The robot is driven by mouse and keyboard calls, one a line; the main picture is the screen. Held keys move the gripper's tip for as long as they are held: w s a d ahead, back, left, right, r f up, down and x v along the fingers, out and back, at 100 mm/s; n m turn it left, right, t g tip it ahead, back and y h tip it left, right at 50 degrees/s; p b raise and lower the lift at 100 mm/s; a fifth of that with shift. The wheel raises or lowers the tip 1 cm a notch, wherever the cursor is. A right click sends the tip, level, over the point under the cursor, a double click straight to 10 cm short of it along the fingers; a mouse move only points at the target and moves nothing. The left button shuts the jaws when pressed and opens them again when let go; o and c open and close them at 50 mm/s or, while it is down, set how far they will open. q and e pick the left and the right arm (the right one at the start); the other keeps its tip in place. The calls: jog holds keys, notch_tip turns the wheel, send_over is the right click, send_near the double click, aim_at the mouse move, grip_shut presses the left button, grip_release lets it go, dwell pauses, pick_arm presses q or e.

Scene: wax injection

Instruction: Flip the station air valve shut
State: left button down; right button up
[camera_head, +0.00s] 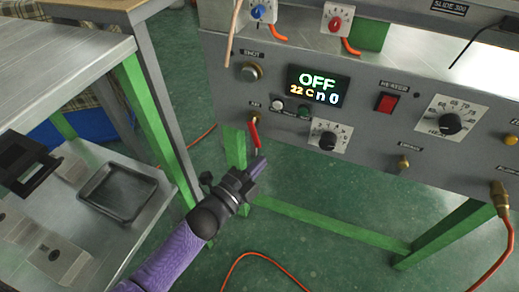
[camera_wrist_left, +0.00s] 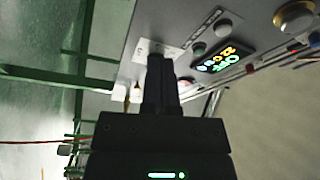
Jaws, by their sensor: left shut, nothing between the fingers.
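The station air valve's red lever (camera_head: 254,132) hangs from the front panel under a small label, left of the two buttons in the head view. It slants slightly, with its lower end near my left gripper. My left gripper (camera_head: 259,164) is just below the lever, its fingers shut and empty. I cannot tell whether they touch the lever. In the left wrist view the shut fingers (camera_wrist_left: 160,85) point at the panel and cover part of it; I cannot make out the lever there. My right gripper is not in view.
The panel (camera_head: 225,55) carries a display (camera_head: 317,86) reading OFF, a red switch (camera_head: 386,102) and a black dial (camera_head: 450,123). A metal table with a tray (camera_head: 117,208) stands at left. A green frame bar (camera_head: 330,226) runs below the panel. Orange hoses lie on the floor.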

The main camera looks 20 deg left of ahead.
aim_at(255, 133)
pick_arm(q)
jog(key=x, duration=0.2)
jog(key=b+x, duration=0.1)
jog(key=x, duration=0.1)
jog(key=b+x, duration=0.1)
jog(key=shift+w+d+f, duration=0.15)
jog(key=shift+w+f, duration=0.15)
jog(key=shift+w, duration=0.1)
jog(key=a, duration=0.1)
jog(key=a+b, duration=0.2)
jog(key=shift+w+f, duration=0.25)
jog(key=shift+f, duration=0.05)
jog(key=shift+a, duration=0.35)
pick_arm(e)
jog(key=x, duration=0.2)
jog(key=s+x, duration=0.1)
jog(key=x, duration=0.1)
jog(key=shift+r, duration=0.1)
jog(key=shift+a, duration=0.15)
